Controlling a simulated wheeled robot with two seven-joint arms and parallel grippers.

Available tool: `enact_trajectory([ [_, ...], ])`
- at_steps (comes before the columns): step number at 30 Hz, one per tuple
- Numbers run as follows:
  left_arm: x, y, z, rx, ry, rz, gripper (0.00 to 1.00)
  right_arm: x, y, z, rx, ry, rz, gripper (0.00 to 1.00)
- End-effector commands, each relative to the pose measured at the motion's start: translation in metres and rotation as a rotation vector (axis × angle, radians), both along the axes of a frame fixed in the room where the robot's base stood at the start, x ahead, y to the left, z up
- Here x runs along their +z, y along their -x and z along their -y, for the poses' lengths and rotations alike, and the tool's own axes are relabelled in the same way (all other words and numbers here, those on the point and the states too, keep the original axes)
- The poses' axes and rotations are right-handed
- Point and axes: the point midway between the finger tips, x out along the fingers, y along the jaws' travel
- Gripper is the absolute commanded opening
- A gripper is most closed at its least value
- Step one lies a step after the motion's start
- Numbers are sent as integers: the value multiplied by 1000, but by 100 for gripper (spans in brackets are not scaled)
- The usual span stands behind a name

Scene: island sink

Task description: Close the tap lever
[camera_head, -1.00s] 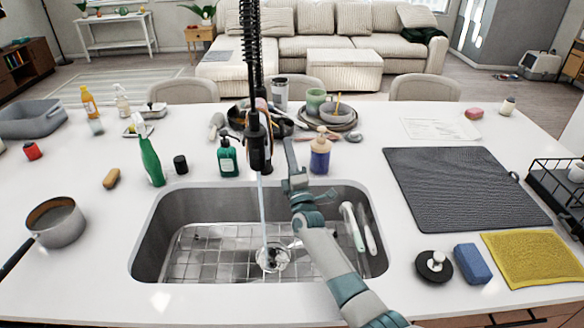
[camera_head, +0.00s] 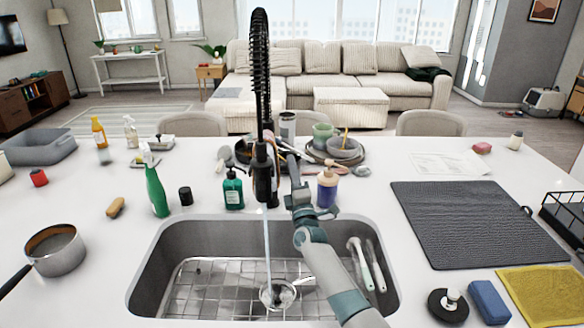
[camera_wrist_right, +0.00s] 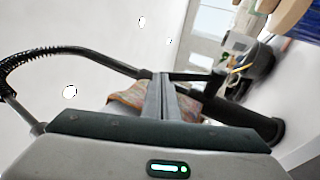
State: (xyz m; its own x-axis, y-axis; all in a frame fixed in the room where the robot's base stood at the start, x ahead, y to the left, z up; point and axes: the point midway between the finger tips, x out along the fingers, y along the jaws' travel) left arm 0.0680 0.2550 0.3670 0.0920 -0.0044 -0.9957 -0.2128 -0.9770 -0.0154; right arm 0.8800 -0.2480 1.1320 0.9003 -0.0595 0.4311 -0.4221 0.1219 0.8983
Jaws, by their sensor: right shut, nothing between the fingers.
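The black tap (camera_head: 262,110) with its spring hose stands behind the sink. A stream of water (camera_head: 266,240) runs from its spout into the sink. My right gripper (camera_head: 292,162) is shut and empty, just right of the tap. In the right wrist view its closed fingers (camera_wrist_right: 162,92) reach up to a thin black bar (camera_wrist_right: 200,76) by the tap; I cannot tell whether they touch it. I cannot tell for certain that this bar is the lever. In the head view the lever does not stand out. My left gripper is out of view.
The steel sink (camera_head: 178,245) lies in front, with white-handled brushes (camera_head: 366,265) at its right side. A green soap bottle (camera_head: 233,190) and a purple bottle (camera_head: 327,190) flank the tap. Bowls and pans (camera_head: 335,150) stand behind. A dark mat (camera_head: 470,225) lies right.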

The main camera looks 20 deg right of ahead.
Motion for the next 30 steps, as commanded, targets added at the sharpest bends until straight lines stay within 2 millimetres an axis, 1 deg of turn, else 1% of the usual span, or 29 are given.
enact_trajectory([
  [8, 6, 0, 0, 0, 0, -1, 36, 11, -7, 1, 0, -2, 0, 0],
  [16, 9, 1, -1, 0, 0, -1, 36, 27, -22, 6, 0, -1, 1, 0],
  [20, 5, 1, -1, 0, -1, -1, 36, 34, -33, 9, 0, -1, 1, 0],
  [30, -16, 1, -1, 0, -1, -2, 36, 46, -58, 16, 0, -1, 1, 0],
])
